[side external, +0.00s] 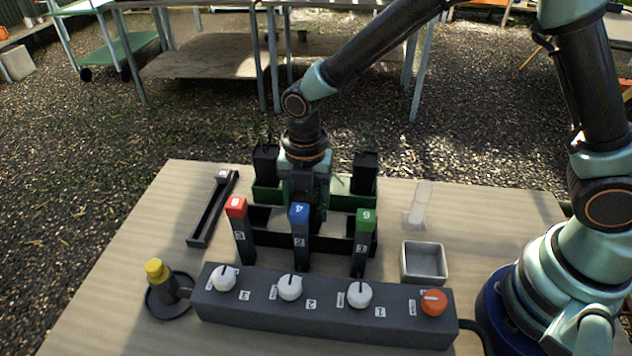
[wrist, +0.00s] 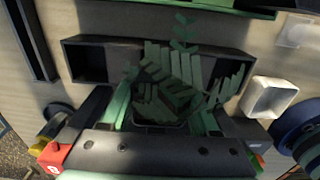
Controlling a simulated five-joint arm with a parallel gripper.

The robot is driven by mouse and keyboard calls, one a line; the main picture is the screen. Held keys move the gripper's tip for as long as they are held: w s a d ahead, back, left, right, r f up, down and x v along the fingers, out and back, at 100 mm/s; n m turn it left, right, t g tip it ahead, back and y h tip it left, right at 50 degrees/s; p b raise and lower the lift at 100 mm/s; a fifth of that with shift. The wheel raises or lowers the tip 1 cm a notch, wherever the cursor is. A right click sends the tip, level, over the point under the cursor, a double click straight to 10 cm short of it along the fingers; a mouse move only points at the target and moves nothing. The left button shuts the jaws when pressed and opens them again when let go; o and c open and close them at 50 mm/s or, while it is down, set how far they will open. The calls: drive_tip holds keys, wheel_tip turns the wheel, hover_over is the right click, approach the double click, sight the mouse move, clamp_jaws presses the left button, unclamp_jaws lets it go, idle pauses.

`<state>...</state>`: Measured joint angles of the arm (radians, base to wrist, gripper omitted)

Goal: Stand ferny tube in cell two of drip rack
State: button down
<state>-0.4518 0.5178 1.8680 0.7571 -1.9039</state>
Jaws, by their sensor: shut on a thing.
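The ferny tube, dark with green fern fronds (wrist: 165,85), is between my gripper's fingers in the wrist view (wrist: 162,118). In the side view my gripper (side external: 309,200) points down behind the blue-topped post, which hides most of the tube. The black drip rack (side external: 268,240) stands mid-table, with red, blue and green-topped posts labelled 3, 2 and 1 along its front. In the wrist view the rack (wrist: 88,62) shows around the fronds, and the tube is over its middle, at cell two. I cannot tell how deep the tube sits.
A green rack (side external: 266,195) behind holds dark tubes (side external: 265,165) at left and right (side external: 367,172). A dark narrow tray (side external: 212,210) lies left, a grey square dish (side external: 424,262) right.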

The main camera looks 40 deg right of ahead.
drive_tip(key=shift+f, duration=0.15)
drive_tip(key=shift+c, duration=0.2)
unclamp_jaws()
wheel_tip(320, 180, up, 12)
drive_tip(key=shift+r, duration=0.1)
idle(0.4)
drive_tip(key=s+d+r+m+t, duration=0.2)
drive_tip(key=s+d+r+m, duration=0.1)
drive_tip(key=d+m, duration=0.6)
drive_tip(key=s+d+r+m+t, duration=0.3)
drive_tip(key=d+m, duration=0.6)
drive_tip(key=m, duration=0.9)
drive_tip(key=s+r, duration=0.1)
drive_tip(key=s, duration=0.1)
drive_tip(key=shift+s+t, duration=0.3)
